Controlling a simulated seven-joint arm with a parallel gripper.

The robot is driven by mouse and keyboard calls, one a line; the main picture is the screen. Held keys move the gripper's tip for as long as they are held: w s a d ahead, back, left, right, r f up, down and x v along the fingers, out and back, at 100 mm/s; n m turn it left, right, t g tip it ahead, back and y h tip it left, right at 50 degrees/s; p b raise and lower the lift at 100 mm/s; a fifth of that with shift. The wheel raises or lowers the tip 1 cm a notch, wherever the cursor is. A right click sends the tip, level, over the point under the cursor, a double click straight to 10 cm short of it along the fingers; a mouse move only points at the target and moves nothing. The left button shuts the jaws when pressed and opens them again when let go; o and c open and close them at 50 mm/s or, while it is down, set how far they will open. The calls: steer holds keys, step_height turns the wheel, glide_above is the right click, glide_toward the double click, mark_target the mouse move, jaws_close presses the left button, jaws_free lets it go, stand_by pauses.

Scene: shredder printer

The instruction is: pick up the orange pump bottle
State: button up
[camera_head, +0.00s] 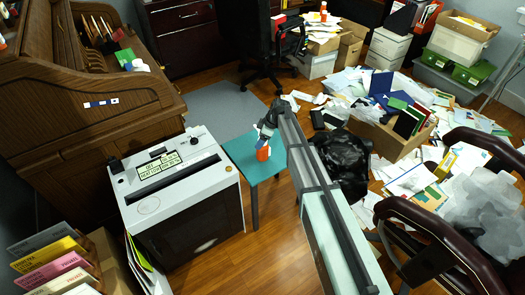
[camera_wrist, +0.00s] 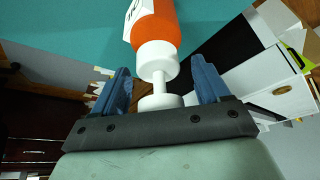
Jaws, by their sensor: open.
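The orange pump bottle (camera_head: 263,153) stands on a small teal table (camera_head: 240,152) in the head view, its top partly hidden by my gripper (camera_head: 267,131). In the wrist view the orange body (camera_wrist: 158,30) with a white label is at the top centre. Its white collar and pump head point down toward my palm, between the two blue fingers (camera_wrist: 160,75). The fingers are open, one on each side of the white pump, with visible gaps on both sides. My gripper reaches over the bottle from above.
A white-topped shredder (camera_head: 180,180) stands left of the teal table. A black bag (camera_head: 343,165) is right of it, beneath my arm. Papers and boxes (camera_head: 395,130) litter the floor at right. Another orange bottle (camera_head: 323,12) stands on a paper stack at the back.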

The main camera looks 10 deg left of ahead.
steer(key=shift+f, duration=0.2)
jaws_close()
stand_by(0.6)
